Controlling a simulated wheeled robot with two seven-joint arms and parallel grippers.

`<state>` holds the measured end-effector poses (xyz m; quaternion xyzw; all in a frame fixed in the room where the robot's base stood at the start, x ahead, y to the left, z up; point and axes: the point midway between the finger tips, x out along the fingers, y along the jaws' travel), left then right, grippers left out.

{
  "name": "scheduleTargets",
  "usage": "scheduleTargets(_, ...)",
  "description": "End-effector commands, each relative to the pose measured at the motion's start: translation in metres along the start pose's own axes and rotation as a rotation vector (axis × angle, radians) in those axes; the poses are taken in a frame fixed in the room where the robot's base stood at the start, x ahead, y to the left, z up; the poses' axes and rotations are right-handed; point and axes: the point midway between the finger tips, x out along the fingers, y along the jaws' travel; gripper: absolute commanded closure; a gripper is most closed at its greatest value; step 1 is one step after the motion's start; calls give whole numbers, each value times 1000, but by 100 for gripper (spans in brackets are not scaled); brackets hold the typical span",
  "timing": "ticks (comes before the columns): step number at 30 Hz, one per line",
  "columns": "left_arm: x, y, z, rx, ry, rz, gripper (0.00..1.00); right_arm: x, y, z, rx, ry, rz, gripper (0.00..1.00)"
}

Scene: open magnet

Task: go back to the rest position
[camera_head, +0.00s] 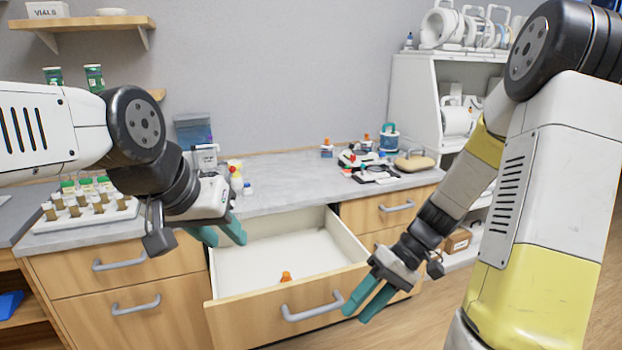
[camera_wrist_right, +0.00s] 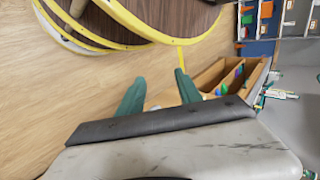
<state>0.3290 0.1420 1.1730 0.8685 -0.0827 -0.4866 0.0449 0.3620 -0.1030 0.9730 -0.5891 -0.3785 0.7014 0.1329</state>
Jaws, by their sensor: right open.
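My left gripper (camera_head: 223,240) hangs over the left part of the open drawer (camera_head: 350,243), its teal fingers apart and with nothing seen between them. My right gripper (camera_head: 362,306) is in front of the drawer's right side, near its grey handle, and points down. Its teal fingers are apart and empty; they also show in the right wrist view (camera_wrist_right: 157,92), over the wooden floor. A small orange-topped item (camera_head: 286,277) is in the drawer near its front panel, its lower part hidden.
The grey counter (camera_head: 290,180) carries a vial rack (camera_head: 90,212) at left and several bottles and instruments at the back right. The pulled-out drawer juts between my arms. A white shelf unit (camera_head: 415,95) stands at right. Open floor lies in front of the drawers.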

Motion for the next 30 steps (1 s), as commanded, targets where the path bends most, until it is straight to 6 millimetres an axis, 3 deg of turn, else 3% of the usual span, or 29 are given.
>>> scheduleTargets(9, 0, 0, 0, 0, 0, 0, 64, -74, -48, 13, 30, 166, 402, 59)
scheduleTargets(18, 0, 0, 0, 0, 0, 0, 64, -134, -98, 35, 58, 490, 617, 59)
scheduleTargets(24, 0, 0, 0, 0, 0, 0, 64, -156, -116, 47, 71, 648, 648, 59)
scheduleTargets(30, 0, 0, 0, 0, 0, 0, 64, -161, -120, 50, 77, 685, 651, 59)
